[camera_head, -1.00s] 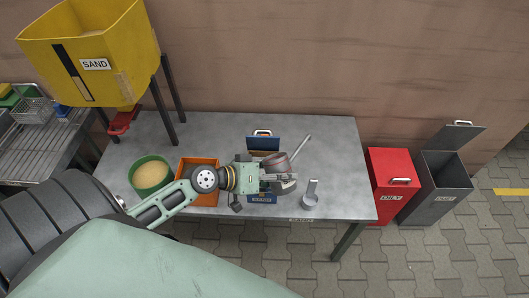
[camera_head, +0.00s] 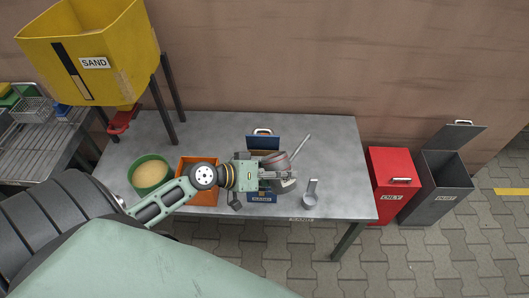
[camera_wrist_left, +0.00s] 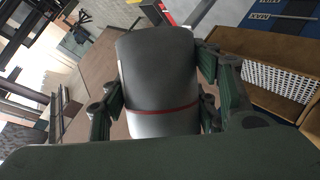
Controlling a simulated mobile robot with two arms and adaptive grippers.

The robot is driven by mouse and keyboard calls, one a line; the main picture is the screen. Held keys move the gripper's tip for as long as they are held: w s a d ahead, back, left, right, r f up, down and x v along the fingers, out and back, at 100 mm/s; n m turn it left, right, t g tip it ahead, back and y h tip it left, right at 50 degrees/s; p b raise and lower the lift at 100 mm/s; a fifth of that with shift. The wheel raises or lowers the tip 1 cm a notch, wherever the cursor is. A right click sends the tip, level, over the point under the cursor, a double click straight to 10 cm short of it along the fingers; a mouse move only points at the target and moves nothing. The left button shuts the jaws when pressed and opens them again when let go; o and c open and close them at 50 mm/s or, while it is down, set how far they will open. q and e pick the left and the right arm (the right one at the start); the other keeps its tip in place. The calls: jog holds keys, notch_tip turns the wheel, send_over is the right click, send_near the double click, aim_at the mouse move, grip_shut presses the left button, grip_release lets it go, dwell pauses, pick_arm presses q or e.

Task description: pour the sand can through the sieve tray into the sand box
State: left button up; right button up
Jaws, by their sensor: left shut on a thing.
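My left gripper (camera_head: 283,174) is shut on the sand can (camera_head: 276,160), a grey cylinder with a red band. The can also shows large between the fingers in the left wrist view (camera_wrist_left: 160,75). The gripper holds it above a blue box (camera_head: 262,198) with a raised blue lid (camera_head: 263,143); its front label is too small to read surely. The gripper and can hide most of the box's opening. A white perforated sheet in a brown frame (camera_wrist_left: 285,82) lies right of the can in the wrist view; it looks like the sieve tray. No falling sand shows.
An orange tray (camera_head: 184,165) lies partly under my arm. A green bowl of sand (camera_head: 150,173) stands left of it. A yellow SAND hopper (camera_head: 95,55) rises at the back left. The table's right part (camera_head: 345,160) is clear.

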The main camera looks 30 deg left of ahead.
dwell(0.4)
pick_arm(q)
jog(key=shift+f+n+h+b, duration=0.3)
jog(key=shift+n+h+b, duration=0.1)
jog(key=shift+b, duration=0.15)
dwell(1.1)
jog(key=shift+f+n+g+h+b, duration=0.3)
jog(key=shift+n+h+b, duration=0.2)
jog(key=shift+n+b, duration=0.2)
dwell(2.4)
jog(key=shift+a+r+n+h, duration=0.1)
jog(key=shift+r+n+h, duration=0.3)
jog(key=shift+r+n, duration=0.15)
dwell(2.0)
jog(key=shift+w+a, duration=0.1)
